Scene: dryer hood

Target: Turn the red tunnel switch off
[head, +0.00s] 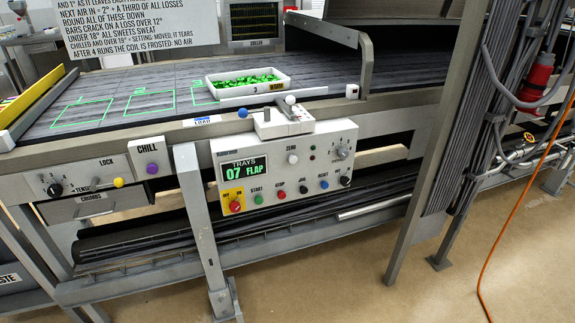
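A red rotary switch (235,206) sits on a yellow plate (233,196) at the lower left of the white control panel (288,165). Small lettering above the switch seems to read OFF and ON; which way the switch points is too small to tell. The panel's display (244,170) reads "TRAYS 07 FLAP". A separate red button (277,193) is to the right, beside a green button (258,199). No label reading "tunnel" is legible. Neither of my grippers is in view.
A white tray of green sweets (248,84) stands on the dark belt (150,91). A lever block (283,121) sits above the panel. A CHILL box with a purple knob (151,168) is at left. A grey post (436,150) and orange cable (511,213) are right. Open floor lies in front.

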